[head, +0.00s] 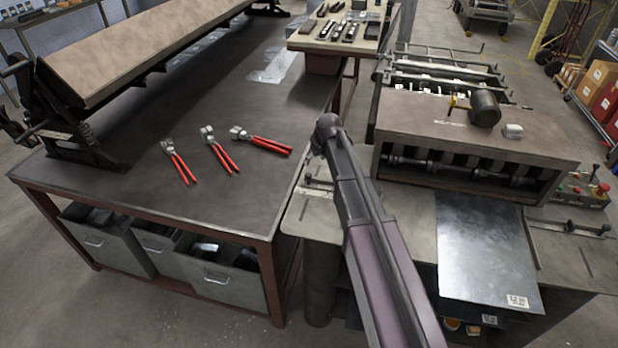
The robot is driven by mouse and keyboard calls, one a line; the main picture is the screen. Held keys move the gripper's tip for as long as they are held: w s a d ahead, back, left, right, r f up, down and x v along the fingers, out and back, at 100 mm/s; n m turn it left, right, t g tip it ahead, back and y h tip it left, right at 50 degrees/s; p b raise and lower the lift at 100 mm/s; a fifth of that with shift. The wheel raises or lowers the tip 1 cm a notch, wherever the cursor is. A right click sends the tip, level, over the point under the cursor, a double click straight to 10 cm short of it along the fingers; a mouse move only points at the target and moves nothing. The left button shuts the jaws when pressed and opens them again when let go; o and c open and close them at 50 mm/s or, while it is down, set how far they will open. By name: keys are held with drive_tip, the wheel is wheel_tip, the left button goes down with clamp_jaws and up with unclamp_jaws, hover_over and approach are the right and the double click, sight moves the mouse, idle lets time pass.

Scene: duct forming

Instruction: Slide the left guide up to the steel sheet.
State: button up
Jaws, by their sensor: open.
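The steel sheet (485,250) lies flat on the machine's front table, with a white label at its near corner, and hangs over the near edge. The left guide (317,188), a low metal bar with a small upright part, is on the table well left of the sheet. My arm crosses in front and hides the guide's right end and part of the table between guide and sheet. A similar right guide (570,228) sits to the right of the sheet, apart from it. My gripper is not visible; only my arm links show.
The roll-forming machine (470,130) stands behind the sheet, with a motor on top. A control box with a red button (603,189) is at its right. A workbench (190,215) with several red-handled tools stands at the left. Sheets lie on a shelf below.

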sight(309, 174)
drive_tip(key=shift+b+x, duration=4.75)
drive_tip(key=shift+x, duration=0.7)
clamp_jaws()
